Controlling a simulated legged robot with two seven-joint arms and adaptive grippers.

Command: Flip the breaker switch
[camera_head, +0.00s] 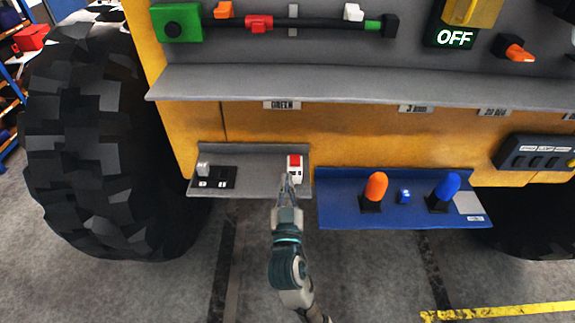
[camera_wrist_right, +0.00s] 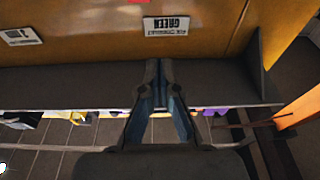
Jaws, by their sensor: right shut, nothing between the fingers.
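A small white box with a red top (camera_head: 295,163) stands at the right end of the low grey shelf; it looks like a breaker switch, but its lever position is too small to tell. My right gripper (camera_head: 289,184) is shut and empty, its fingertips just in front of this box and overlapping its lower part; I cannot tell whether they touch. In the right wrist view the closed fingers (camera_wrist_right: 161,72) point at the grey shelf, and the box is not clearly seen. A lit OFF sign (camera_head: 455,38) is at the upper right. My left gripper is out of view.
A black base with a white block (camera_head: 204,170) sits on the shelf's left end. The blue shelf (camera_head: 337,205) to the right carries orange and blue knobs. A long grey ledge (camera_head: 340,84) overhangs above. A big tyre (camera_head: 100,140) stands at left.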

